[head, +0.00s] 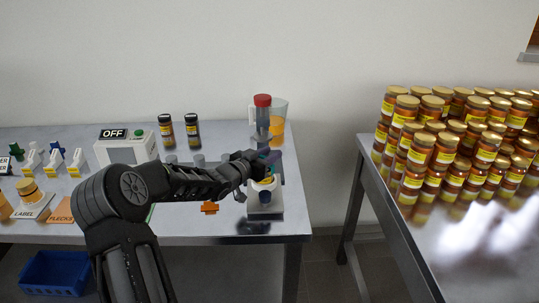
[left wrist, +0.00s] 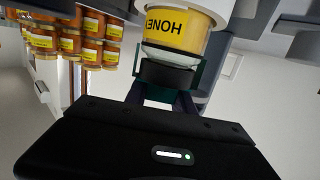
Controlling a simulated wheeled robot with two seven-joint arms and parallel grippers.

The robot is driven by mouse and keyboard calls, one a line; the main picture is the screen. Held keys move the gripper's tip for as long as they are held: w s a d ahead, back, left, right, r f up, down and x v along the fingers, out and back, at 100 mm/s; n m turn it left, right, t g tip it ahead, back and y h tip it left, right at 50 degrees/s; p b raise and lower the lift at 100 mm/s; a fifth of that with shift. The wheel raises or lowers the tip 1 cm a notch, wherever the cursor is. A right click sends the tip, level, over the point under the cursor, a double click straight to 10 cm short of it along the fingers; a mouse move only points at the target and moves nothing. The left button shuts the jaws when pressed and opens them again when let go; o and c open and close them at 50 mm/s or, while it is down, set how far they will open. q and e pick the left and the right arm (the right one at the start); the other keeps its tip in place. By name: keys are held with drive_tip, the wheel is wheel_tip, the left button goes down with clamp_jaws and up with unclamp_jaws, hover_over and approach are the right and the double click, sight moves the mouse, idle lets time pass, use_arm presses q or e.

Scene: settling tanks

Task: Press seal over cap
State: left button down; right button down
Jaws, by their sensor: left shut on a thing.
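My left gripper (head: 263,170) is shut on a dark teal piece (left wrist: 199,76), which also shows as a small teal patch at the gripper in the head view (head: 272,157). A jar with a yellow HONEY label (left wrist: 178,32) appears upside down in the left wrist view, right beyond the fingers. A black round part (left wrist: 165,74) lies between the label end of the jar and the fingers, with the teal piece around its sides. Whether the piece touches the jar's cap, I cannot tell. In the head view the jar (head: 264,184) is mostly hidden behind my gripper, above a pale stand (head: 266,212).
A red-capped clear container (head: 262,115) stands just behind my gripper. Two dark jars (head: 192,131) and a box with an OFF sign (head: 127,148) stand farther left. Many honey jars (head: 440,150) crowd the right table, across a floor gap. A blue crate (head: 54,273) sits below.

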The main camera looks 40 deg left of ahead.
use_arm(q)
drive_tip(key=shift+f, duration=0.2)
idle(0.6)
drive_tip(key=shift+r, duration=0.1)
wheel_tip(320, 180, up, 6)
drive_tip(key=p, duration=0.5)
idle(1.1)
